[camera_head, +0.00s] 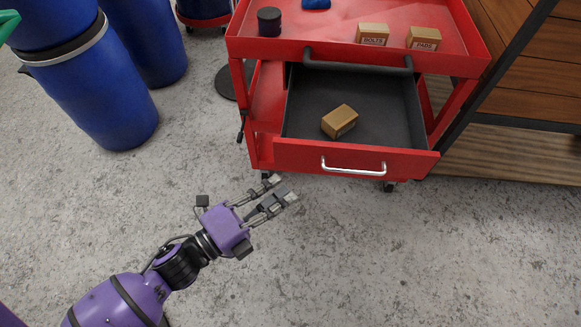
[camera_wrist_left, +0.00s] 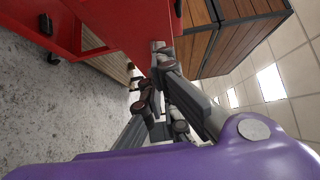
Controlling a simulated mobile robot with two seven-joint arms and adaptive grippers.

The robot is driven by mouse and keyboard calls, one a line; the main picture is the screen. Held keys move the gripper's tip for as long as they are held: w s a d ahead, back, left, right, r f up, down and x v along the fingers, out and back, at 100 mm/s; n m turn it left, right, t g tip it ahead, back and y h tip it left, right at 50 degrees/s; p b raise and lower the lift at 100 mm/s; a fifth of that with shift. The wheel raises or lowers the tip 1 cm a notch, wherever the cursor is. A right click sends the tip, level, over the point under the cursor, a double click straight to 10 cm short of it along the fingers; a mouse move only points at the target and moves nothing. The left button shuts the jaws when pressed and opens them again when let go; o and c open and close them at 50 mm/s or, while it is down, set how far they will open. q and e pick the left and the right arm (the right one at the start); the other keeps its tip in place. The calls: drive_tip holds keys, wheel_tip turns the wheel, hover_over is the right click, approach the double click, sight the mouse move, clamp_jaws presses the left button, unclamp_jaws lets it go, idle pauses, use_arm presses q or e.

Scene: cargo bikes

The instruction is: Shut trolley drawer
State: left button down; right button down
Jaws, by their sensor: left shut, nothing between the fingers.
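The red trolley (camera_head: 262,112) stands at the top middle of the head view. Its drawer (camera_head: 300,158) is pulled out toward me, with a red front, a silver handle (camera_head: 353,168) and a dark grey inside. A small tan box (camera_head: 339,121) lies in the drawer. My left gripper (camera_head: 284,187) is shut and empty, just in front of and left of the drawer front; I cannot tell whether it touches. In the left wrist view the left gripper (camera_wrist_left: 157,70) shows in front of a red panel (camera_wrist_left: 130,25). My right gripper is not in view.
Blue barrels (camera_head: 95,95) stand at the left. The trolley top holds a black cylinder (camera_head: 269,21), a bolts box (camera_head: 373,34) and a pads box (camera_head: 423,38). A wooden bench (camera_head: 530,90) is at the right. The grey floor in front is clear.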

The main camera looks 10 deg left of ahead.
use_arm(q)
drive_tip(key=w+d, duration=0.2)
drive_tip(key=w, duration=0.4)
drive_tip(key=shift+w+d, duration=0.1)
drive_tip(key=shift+w, duration=0.05)
